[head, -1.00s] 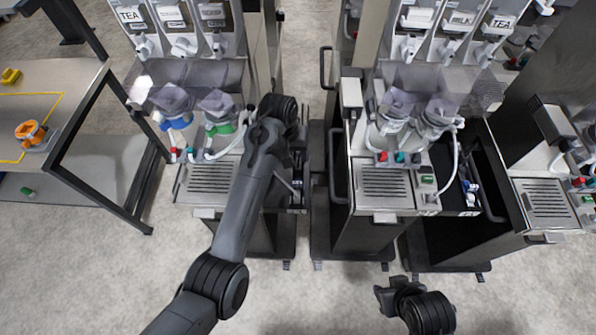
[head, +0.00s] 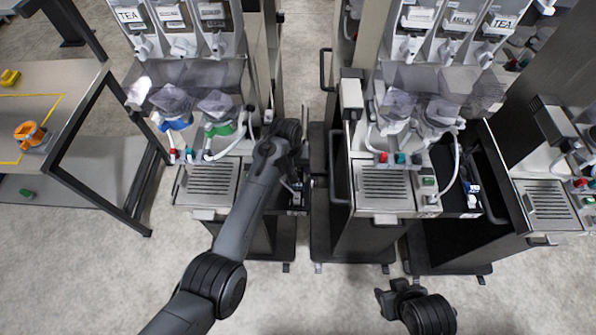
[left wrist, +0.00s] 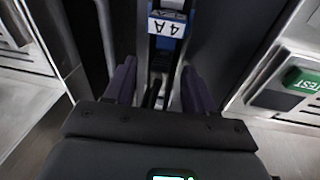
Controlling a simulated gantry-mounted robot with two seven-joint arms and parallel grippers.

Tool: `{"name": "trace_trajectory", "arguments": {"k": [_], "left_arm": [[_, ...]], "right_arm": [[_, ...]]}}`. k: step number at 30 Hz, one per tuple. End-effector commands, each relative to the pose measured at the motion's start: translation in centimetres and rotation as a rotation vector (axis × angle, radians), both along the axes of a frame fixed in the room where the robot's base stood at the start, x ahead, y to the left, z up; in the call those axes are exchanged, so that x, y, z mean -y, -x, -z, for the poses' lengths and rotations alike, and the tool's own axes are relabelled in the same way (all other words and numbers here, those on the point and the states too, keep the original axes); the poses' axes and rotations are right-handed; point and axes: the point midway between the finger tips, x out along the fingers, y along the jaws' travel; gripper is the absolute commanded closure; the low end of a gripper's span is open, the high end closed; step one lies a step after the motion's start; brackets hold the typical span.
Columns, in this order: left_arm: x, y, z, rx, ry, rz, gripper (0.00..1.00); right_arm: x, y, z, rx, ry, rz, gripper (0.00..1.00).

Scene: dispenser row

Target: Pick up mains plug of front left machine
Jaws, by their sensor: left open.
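The front left machine (head: 210,182) stands left of centre in the head view. My left gripper (head: 297,188) is low at its right side, over a narrow dark bay. In the left wrist view my left gripper (left wrist: 157,88) is open, with one finger on each side of a thin dark part. Beyond the fingers is a blue piece (left wrist: 181,43) with a white label reading "4A", upside down. I cannot tell for sure whether this is the mains plug. Nothing is visibly gripped. Part of my right arm shows at the bottom right; its jaws cannot be made out.
A second machine (head: 385,185) stands to the right across a narrow gap, with another at the far right. A green TEST button (left wrist: 303,80) is at the right of the left wrist view. A workbench (head: 75,85) stands at left. The front floor is clear.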

Motion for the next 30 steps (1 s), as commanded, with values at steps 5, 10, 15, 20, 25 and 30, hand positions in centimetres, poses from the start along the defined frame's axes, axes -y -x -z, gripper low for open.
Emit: {"name": "trace_trajectory", "arguments": {"k": [5,10,15,20,25,30], "left_arm": [[-0.01,-0.02,-0.04,0.000,0.000,0.000,0.51],[-0.01,-0.01,-0.05,0.000,0.000,0.000,0.77],[0.00,0.00,-0.04,0.000,0.000,0.000,1.00],[0.03,0.01,-0.03,0.001,0.001,0.000,1.00],[0.05,0.03,-0.01,0.000,0.001,0.001,1.00],[0.06,0.03,-0.24,0.001,0.001,0.001,1.00]], "right_arm": [[0.00,0.01,0.00,0.000,0.000,0.000,0.57],[-0.03,0.01,0.01,-0.001,-0.001,0.001,0.57],[-0.10,0.00,0.01,-0.001,-0.004,0.003,0.57],[-0.19,0.00,0.01,-0.001,-0.008,0.006,0.57],[-0.23,0.00,0.01,-0.002,-0.011,0.007,0.57],[-0.23,0.01,-0.26,-0.002,-0.011,0.007,0.57]]}}
